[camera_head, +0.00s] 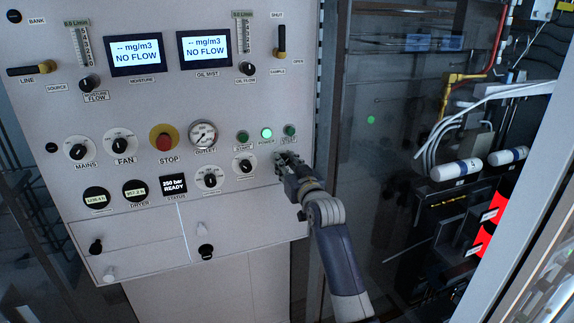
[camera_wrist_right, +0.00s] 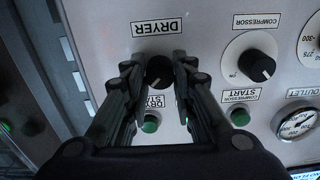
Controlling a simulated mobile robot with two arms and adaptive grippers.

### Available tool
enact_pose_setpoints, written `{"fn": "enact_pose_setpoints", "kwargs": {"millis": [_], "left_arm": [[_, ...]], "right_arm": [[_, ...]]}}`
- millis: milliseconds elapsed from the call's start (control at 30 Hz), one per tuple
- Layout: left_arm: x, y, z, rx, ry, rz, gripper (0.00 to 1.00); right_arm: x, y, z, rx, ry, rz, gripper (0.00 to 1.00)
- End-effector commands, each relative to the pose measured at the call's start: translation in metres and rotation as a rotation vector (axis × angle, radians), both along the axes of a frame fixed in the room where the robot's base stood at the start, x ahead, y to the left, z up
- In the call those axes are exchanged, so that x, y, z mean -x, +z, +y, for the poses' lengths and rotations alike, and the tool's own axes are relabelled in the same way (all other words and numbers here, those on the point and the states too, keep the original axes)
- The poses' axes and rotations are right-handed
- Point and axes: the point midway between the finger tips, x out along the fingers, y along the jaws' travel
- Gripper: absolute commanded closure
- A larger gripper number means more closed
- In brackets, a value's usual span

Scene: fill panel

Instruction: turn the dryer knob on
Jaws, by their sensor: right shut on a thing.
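The dryer knob (camera_wrist_right: 158,71) is a black round knob on the pale panel, beside the label "DRYER" in the right wrist view. My right gripper (camera_wrist_right: 156,66) has a finger on each side of the knob and is closed on it. Which way the knob points is hard to make out. In the head view my right gripper (camera_head: 286,158) is at the panel's right edge, below the right green button, and hides the knob. My left gripper is not in view.
The compressor knob (camera_head: 247,167) is just left of my right gripper. Green start buttons (camera_head: 242,138) (camera_head: 290,131) and a lit green power light (camera_head: 267,133) sit above. A red stop button (camera_head: 164,138) is farther left. A glass-fronted cabinet is at the right.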

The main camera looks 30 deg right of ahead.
Motion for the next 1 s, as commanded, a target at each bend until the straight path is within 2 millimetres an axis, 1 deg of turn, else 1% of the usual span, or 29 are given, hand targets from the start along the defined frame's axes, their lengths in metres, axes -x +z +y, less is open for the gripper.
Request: {"fn": "enact_pose_setpoints", "kwargs": {"millis": [67, 100, 167, 200, 433, 533, 667, 767, 1000], "left_arm": [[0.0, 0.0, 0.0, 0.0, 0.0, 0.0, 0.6], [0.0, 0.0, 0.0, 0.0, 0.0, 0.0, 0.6], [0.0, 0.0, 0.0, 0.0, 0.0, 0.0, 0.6], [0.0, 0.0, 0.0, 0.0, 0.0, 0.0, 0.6], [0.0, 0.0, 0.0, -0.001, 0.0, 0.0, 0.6], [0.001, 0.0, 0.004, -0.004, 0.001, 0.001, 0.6], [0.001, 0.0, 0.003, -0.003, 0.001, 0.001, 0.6], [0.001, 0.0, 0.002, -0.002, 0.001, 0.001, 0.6], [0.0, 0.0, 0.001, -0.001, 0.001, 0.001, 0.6]], "right_arm": [[0.0, 0.0, 0.0, -0.003, 0.001, 0.0, 1.0], [0.0, 0.0, 0.0, -0.003, 0.001, 0.0, 0.73], [0.0, 0.0, 0.0, -0.002, 0.001, 0.0, 0.6], [0.0, 0.0, 0.0, -0.002, 0.001, 0.0, 0.55], [0.0, 0.0, 0.0, -0.001, 0.0, 0.0, 0.55], [0.001, 0.0, 0.0, 0.0, 0.0, 0.0, 0.55], [0.008, 0.0, 0.002, 0.0, 0.0, -0.001, 0.55], [0.021, -0.001, 0.005, 0.0, 0.0, 0.0, 0.55], [0.065, -0.001, 0.016, 0.001, 0.0, 0.001, 0.55]]}}
